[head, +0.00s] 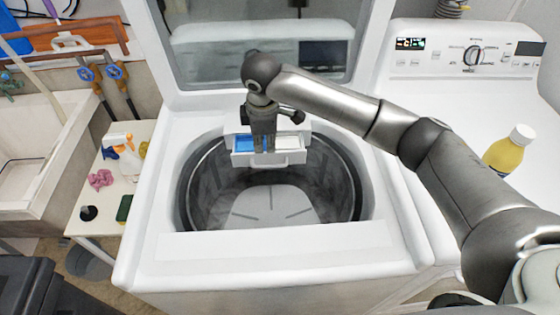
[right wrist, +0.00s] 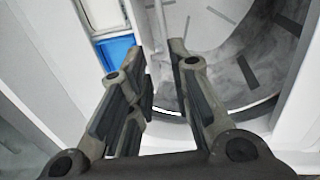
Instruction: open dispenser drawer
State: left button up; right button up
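The dispenser drawer (head: 271,158) is at the back rim of the open washer tub (head: 187,200). It stands out from its white housing, and its blue and white compartments show from above. In the right wrist view the drawer (right wrist: 144,28) lies at the upper left, with its blue compartment (right wrist: 116,50) partly behind a finger. My right gripper (head: 264,147) points down over the drawer near its front and hides part of it. In the right wrist view its fingers (right wrist: 158,48) are apart, with a gap between the tips. Whether they touch the drawer front is unclear. My left gripper is not in view.
The raised washer lid (head: 190,55) stands behind the tub. To the right is a white machine with a control panel (head: 470,55) and a yellow bottle (head: 505,152). A side table (head: 112,212) with a spray bottle (head: 122,155) and a sink (head: 25,180) stand left.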

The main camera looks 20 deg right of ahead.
aim_at(266, 166)
jog(key=f, duration=0.3)
jog(key=w+f+p, duration=0.1)
jog(key=f, duration=0.6)
jog(key=shift+w+d+f+p, duration=0.15)
jog(key=shift+w+f+p, duration=0.1)
jog(key=shift+f+p, duration=0.15)
grip_shut()
